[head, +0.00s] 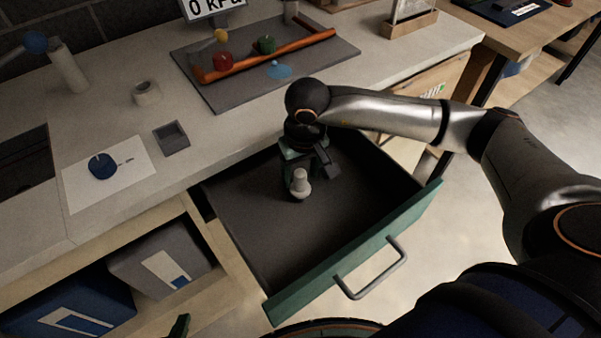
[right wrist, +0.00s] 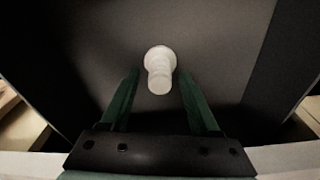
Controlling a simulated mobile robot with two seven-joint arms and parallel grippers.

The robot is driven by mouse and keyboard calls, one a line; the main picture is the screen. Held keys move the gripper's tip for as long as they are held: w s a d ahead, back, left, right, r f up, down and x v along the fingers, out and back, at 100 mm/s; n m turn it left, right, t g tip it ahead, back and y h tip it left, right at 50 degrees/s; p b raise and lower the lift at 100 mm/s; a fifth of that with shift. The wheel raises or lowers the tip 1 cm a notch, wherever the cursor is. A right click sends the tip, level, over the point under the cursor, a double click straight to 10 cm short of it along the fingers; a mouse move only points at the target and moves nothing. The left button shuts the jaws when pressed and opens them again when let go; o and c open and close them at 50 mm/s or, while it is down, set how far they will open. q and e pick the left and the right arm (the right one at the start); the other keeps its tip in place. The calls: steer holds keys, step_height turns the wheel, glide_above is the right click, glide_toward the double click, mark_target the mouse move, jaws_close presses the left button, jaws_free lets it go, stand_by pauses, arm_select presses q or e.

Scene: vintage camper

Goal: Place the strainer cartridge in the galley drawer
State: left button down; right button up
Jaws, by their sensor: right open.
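The strainer cartridge (head: 299,186), a small pale stepped cylinder, is inside the open galley drawer (head: 285,238) and appears to stand on its dark floor. My right gripper (head: 305,170) reaches down into the drawer just behind it. In the right wrist view the cartridge (right wrist: 159,70) shows between the tips of the two green fingers of my right gripper (right wrist: 159,74), which are open with a gap on each side. Of my left gripper, only a dark green tip (head: 179,327) seems to show at the bottom edge; its jaws cannot be made out.
The counter above holds a grey mat (head: 225,92) with an orange pipe (head: 270,60), a small grey tray (head: 171,138), a white card (head: 130,170) and a white roll (head: 146,93). Bins (head: 160,262) sit on the shelf at left. The drawer floor around the cartridge is clear.

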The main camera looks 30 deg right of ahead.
arm_select(q)
steer(key=shift+s+a, duration=0.2)
steer(key=shift+a, duration=0.15)
arm_select(e)
step_height(320, 180, up, 11)
steer(key=s, duration=0.1)
steer(key=shift+s, duration=0.15)
